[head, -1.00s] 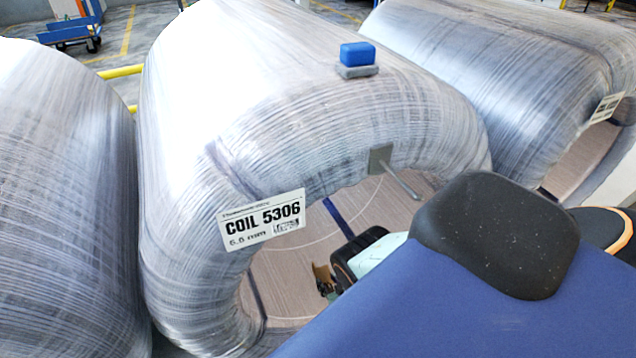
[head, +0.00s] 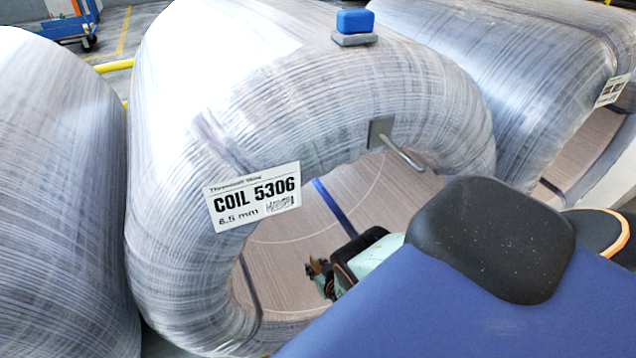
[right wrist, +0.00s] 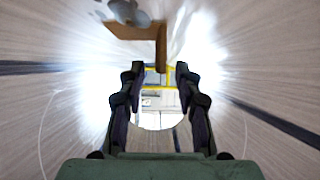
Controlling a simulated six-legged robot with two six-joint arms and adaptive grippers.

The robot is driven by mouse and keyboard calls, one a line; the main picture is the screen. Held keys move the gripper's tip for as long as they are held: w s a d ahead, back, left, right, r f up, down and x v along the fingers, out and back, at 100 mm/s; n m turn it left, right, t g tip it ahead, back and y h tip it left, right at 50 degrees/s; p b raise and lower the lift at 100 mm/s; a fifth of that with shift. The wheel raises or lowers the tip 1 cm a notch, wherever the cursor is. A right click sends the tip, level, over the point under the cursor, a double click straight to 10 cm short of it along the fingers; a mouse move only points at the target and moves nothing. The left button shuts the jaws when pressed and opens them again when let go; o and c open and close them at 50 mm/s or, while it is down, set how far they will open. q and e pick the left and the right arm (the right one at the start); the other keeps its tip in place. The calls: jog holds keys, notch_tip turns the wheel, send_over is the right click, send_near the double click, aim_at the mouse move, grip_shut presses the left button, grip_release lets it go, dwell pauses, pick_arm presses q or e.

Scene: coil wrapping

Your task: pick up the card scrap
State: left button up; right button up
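The card scrap (right wrist: 138,31) is a brown, bent piece at the top of the right wrist view, with one flap hanging down just beyond and above the fingertips. My right gripper (right wrist: 157,72) is open, with its two dark fingers apart and nothing between them. In the head view my right gripper (head: 313,268) is inside the opening of the coil (head: 170,190) labelled COIL 5306. I cannot make out the scrap clearly in the head view. My left gripper is not in view.
The bore wall (right wrist: 50,110) surrounds my gripper, with a bright opening at its far end. A grey rounded thing (right wrist: 128,11) is beside the scrap. A metal rod (head: 403,153) juts from the coil's rim. A blue block (head: 355,21) sits on top. Other coils stand close on both sides.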

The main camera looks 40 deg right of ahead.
grip_shut()
dwell(0.4)
